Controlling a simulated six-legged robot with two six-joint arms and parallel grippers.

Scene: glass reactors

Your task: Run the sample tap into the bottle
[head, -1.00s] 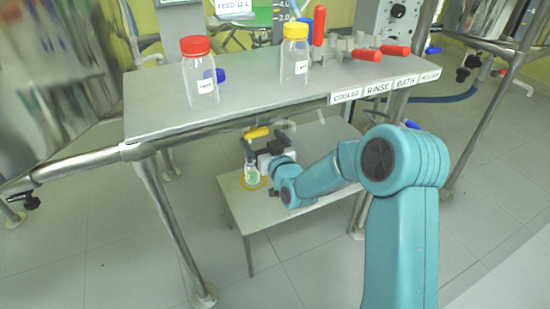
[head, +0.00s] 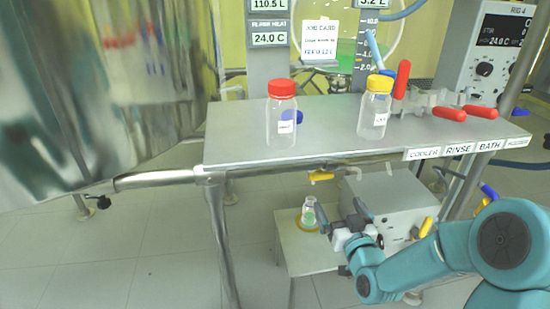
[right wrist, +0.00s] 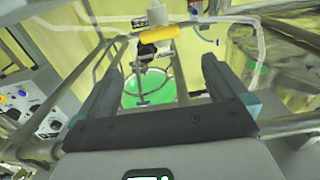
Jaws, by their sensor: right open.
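A small clear bottle (head: 309,214) with some green in it stands upright on a low stand (head: 284,247) under the bench. The sample tap's yellow handle (head: 321,176) shows above it, below the bench's front edge. The handle also shows in the right wrist view (right wrist: 158,33), beyond the fingertips. My right gripper (head: 342,212) is open, just right of the bottle and below the handle. In the right wrist view its open fingers (right wrist: 158,75) have nothing between them up close. The tap's outlet is too small to make out. My left gripper is out of view.
A red-capped bottle (head: 281,117) and a yellow-capped bottle (head: 375,108) stand on the bench (head: 245,142). Red-handled valves (head: 448,113) are at its right. A grey box (head: 392,215) is behind my right gripper. In the right wrist view, a vessel with green liquid (right wrist: 150,92) lies beyond the fingers.

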